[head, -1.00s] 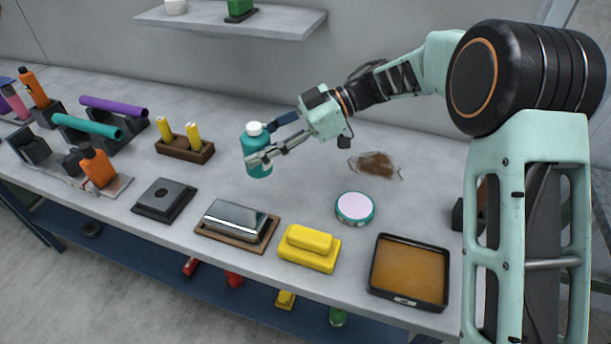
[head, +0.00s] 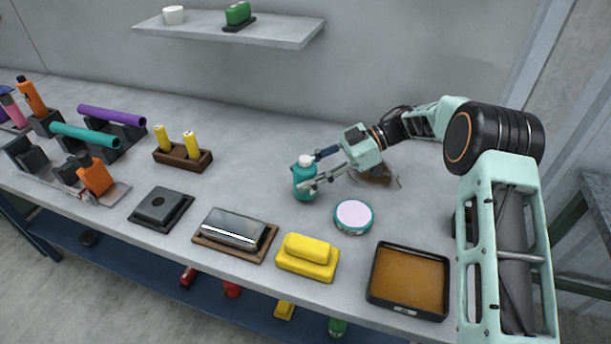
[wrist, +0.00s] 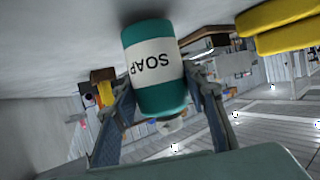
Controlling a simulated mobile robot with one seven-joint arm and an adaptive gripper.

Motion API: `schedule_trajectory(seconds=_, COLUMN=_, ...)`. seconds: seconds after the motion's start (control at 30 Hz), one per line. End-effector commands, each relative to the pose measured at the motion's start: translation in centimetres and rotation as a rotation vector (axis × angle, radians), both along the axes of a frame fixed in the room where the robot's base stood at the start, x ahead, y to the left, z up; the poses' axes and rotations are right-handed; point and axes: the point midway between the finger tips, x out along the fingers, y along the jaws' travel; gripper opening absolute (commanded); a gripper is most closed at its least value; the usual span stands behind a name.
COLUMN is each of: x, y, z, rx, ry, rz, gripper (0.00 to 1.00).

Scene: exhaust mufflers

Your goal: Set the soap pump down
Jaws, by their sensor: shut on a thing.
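The soap pump is a teal bottle (head: 304,184) with a white top, upright over the grey workbench (head: 250,187), left of the round tin. My gripper (head: 311,172) is shut on it from the right, one finger on each side. In the wrist view the bottle (wrist: 155,62) appears upside down, with a white SOAP label, between the two fingers. Its base is close to the bench surface; I cannot tell whether it touches.
A round tin with a pale lid (head: 353,217) stands just right of the bottle. A yellow stepped block (head: 307,257), a metal block on a wooden base (head: 234,228) and a brown-filled tray (head: 409,280) line the front. A brown patch (head: 375,176) lies behind the tin. Bench left of the bottle is clear.

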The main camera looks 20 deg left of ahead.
Motion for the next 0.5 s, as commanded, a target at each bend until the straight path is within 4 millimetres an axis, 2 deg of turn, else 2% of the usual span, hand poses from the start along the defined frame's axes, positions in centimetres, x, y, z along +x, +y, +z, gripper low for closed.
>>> schedule_trajectory(seconds=0.43, x=-0.01, y=0.07, z=-0.89, rx=0.001, ry=-0.001, rz=-0.001, gripper=0.12)
schedule_trajectory(seconds=0.47, x=0.01, y=0.05, z=-0.85, rx=0.001, ry=-0.002, rz=0.000, gripper=0.43)
schedule_trajectory(seconds=0.5, x=0.00, y=0.06, z=-0.84, rx=0.001, ry=-0.002, rz=0.000, gripper=0.48)
